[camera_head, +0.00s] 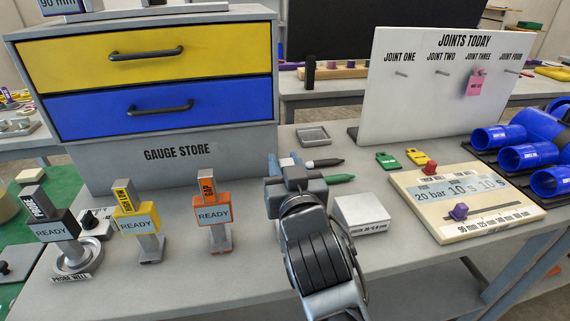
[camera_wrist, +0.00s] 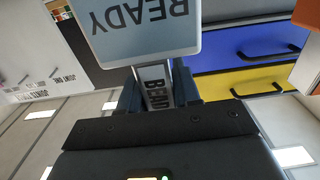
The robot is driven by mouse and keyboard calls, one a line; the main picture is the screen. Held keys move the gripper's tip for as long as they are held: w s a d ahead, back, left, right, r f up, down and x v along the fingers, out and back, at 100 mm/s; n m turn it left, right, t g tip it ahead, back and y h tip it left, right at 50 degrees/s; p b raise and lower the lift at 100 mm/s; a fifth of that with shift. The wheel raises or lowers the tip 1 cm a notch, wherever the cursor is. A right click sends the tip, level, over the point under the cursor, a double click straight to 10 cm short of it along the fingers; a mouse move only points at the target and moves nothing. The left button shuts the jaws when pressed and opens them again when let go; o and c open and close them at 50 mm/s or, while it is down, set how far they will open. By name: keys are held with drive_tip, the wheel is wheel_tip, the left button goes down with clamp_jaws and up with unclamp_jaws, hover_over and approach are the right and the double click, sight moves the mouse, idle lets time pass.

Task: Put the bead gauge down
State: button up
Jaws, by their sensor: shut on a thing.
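My gripper (camera_head: 284,163) is in the middle of the head view, over the bench in front of the gauge store. In the wrist view my gripper (camera_wrist: 157,88) has its blue fingers shut on the grey handle of the bead gauge (camera_wrist: 150,30). The handle reads BEAD, and its pale screen reads READY, upside down in that view. In the head view the bead gauge is hidden behind my gripper and wrist. I cannot tell whether its lower end touches the bench.
An orange gauge (camera_head: 212,213), a yellow gauge (camera_head: 138,221) and a black gauge in the probe well (camera_head: 74,262) stand left. A white box (camera_head: 360,214) and pens (camera_head: 324,163) are close right. The gauge store (camera_head: 150,90) stands behind. Bare bench lies between orange gauge and gripper.

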drive_tip(key=shift+f, duration=0.15)
drive_tip(key=o, duration=1.1)
drive_tip(key=v, duration=0.4)
drive_tip(key=b+v, duration=0.1)
drive_tip(key=v, duration=0.3)
drive_tip(key=b+v, duration=0.1)
drive_tip(key=v, duration=0.3)
drive_tip(key=shift+r, duration=0.25)
